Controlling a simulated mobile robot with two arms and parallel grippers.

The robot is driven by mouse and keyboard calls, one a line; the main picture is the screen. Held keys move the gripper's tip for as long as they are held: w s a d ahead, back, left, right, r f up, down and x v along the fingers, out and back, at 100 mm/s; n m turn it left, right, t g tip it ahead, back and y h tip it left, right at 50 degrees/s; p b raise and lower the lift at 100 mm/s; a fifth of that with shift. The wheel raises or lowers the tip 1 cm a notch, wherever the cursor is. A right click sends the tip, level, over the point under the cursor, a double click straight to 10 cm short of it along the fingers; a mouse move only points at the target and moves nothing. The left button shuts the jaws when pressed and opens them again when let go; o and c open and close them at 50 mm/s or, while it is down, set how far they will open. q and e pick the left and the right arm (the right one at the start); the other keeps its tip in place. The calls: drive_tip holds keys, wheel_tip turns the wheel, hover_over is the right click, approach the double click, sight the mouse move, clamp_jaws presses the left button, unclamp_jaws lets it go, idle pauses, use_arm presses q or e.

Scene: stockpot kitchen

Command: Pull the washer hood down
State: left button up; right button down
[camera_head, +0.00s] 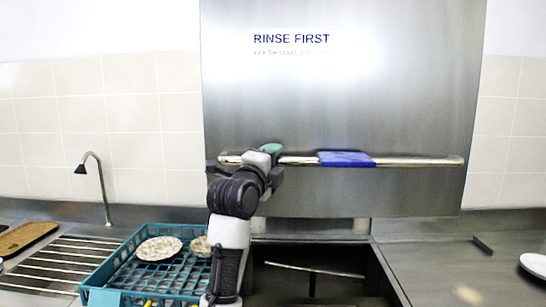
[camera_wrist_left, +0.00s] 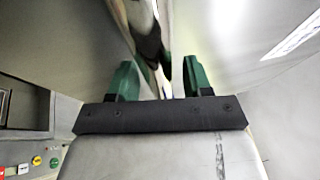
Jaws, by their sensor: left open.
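The washer hood (camera_head: 340,110) is a large steel panel marked "RINSE FIRST". It stands raised above the open wash tank (camera_head: 310,284). A long horizontal bar handle (camera_head: 420,161) runs across its lower part, with a blue sleeve or cloth (camera_head: 345,159) near its middle. My left gripper (camera_head: 272,152) is at the left part of the handle, left of the blue piece. In the left wrist view its green fingertips (camera_wrist_left: 160,80) are apart, with the shiny bar (camera_wrist_left: 150,40) showing between them. Whether either finger touches the bar cannot be told. My right gripper is not in view.
A teal dish rack (camera_head: 120,262) with patterned plates (camera_head: 160,248) stands left of the tank. A tap (camera_head: 98,185), a draining grid (camera_head: 60,262) and a wooden board (camera_head: 26,237) are further left. The right counter (camera_head: 435,265) is mostly clear, with a white plate (camera_head: 535,264) at its edge.

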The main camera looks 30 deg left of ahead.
use_arm(q)
drive_tip(key=shift+w, duration=0.1)
clamp_jaws()
wheel_tip(320, 180, down, 43)
drive_tip(key=b, duration=2.2)
drive_tip(key=shift+r, duration=0.2)
drive_tip(key=shift+f, duration=0.1)
unclamp_jaws()
drive_tip(key=b+v, duration=0.1)
drive_tip(key=v, duration=1)
